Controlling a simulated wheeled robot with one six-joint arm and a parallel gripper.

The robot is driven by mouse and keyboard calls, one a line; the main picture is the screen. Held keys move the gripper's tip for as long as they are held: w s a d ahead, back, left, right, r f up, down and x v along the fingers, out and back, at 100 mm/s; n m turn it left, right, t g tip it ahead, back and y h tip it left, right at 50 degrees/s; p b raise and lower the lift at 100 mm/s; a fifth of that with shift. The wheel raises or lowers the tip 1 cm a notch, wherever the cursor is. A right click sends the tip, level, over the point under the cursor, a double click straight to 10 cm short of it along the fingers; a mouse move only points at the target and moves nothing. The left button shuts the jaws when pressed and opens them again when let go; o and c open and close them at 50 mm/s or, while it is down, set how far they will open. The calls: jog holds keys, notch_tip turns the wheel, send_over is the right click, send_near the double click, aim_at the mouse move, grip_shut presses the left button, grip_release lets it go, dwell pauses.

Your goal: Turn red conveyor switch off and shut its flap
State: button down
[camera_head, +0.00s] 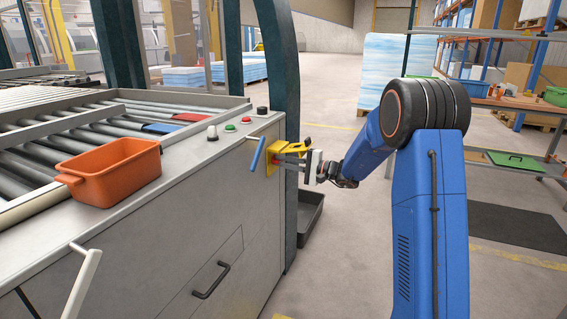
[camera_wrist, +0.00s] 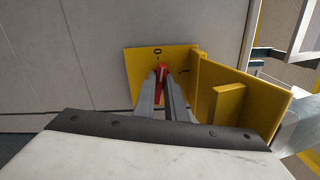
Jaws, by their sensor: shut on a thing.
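The red switch handle (camera_wrist: 162,69) sits on a yellow back plate (camera_wrist: 139,62) fixed to the grey machine side. Its visible tip points up towards a "0" mark at the plate's top; a second mark sits to the right. My gripper (camera_wrist: 160,80) is shut on the red handle, one finger on each side, hiding its lower part. The yellow flap (camera_wrist: 245,97) stands open to the right of the plate, swung out beside my fingers, with a raised tab on it. In the head view, my gripper (camera_head: 284,160) reaches from the right to the yellow switch housing (camera_head: 271,157).
A blue lever (camera_head: 256,152) sticks out just left of the switch. Push buttons (camera_head: 230,127), an orange bin (camera_head: 112,172) and rollers lie on the machine top. A dark tray (camera_head: 309,214) stands on the floor below my gripper. The floor behind is open.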

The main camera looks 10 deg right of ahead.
jog(key=shift+f+n, duration=0.15)
jog(key=shift+n, duration=0.95)
jog(key=c, duration=1.8)
grip_release()
jog(key=shift+s+d, duration=0.1)
jog(key=shift+d, duration=0.05)
jog(key=v, duration=1.7)
jog(key=shift+s, duration=0.1)
